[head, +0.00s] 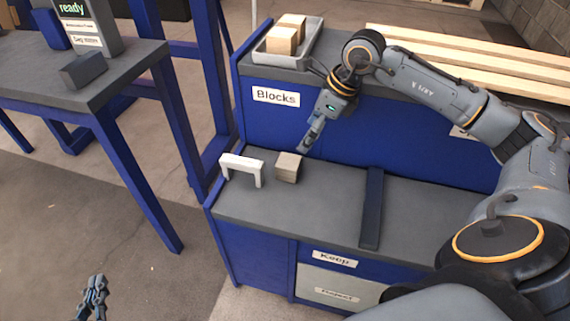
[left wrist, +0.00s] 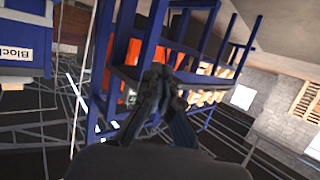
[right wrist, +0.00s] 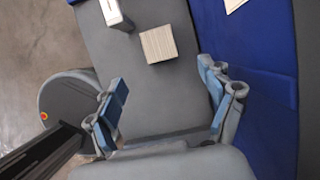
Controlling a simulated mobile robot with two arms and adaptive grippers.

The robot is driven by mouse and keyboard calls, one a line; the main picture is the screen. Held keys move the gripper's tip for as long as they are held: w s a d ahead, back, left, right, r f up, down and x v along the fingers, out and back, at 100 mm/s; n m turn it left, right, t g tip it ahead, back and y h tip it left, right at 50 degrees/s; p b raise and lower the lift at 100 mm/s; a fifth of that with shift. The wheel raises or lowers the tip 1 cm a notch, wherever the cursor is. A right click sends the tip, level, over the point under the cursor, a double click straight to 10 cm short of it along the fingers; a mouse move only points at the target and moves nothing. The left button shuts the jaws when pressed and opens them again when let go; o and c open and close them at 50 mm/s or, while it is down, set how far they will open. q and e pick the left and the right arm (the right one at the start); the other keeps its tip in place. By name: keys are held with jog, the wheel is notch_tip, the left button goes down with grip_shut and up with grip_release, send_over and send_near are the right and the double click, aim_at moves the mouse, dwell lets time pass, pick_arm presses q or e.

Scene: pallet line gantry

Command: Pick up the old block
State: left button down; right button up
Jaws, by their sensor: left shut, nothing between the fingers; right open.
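The old block looks like the grey-beige block (head: 288,167) standing on the grey lower counter (head: 325,199), just right of a white arch-shaped bracket (head: 242,166). In the right wrist view the block (right wrist: 158,45) shows its top beyond the fingers, with the bracket (right wrist: 116,12) to its left. My right gripper (head: 308,138) is above and slightly right of the block, apart from it. In the right wrist view its fingers (right wrist: 166,92) are spread with nothing between them. My left gripper (head: 93,297) is shut and empty at the lower left, over the floor; its closed fingers show in the left wrist view (left wrist: 163,90).
A grey tray (head: 279,61) with pale blocks sits on the upper shelf above the "Blocks" label (head: 276,97). A dark bar (head: 372,208) crosses the counter on the right. "Keep" (head: 334,259) and "Reject" (head: 338,295) labels are on the front. A side table (head: 95,80) stands left.

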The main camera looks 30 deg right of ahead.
aim_at(290, 161)
jog(key=b+x, duration=0.1)
jog(key=x, duration=0.6)
jog(key=shift+f+b, duration=0.2)
jog(key=shift+b, duration=0.15)
jog(key=shift+w+a+f, duration=0.15)
jog(key=shift+a+f, duration=0.1)
jog(key=shift+f, duration=0.35)
jog(key=b+x, duration=0.2)
jog(key=x, duration=0.2)
jog(key=shift+a+f, duration=0.1)
jog(key=shift+f, duration=0.25)
pick_arm(q)
notch_tip(290, 161, up, 15)
jog(key=s+d+t+h, duration=0.1)
jog(key=d+t+h, duration=0.1)
jog(key=t, duration=0.7)
jog(key=shift+r+t+h, duration=0.15)
jog(key=shift+t+h, duration=0.25)
jog(key=shift+h, duration=0.3)
pick_arm(e)
jog(key=c, duration=1.3)
jog(key=shift+o, duration=0.2)
jog(key=shift+r, duration=0.2)
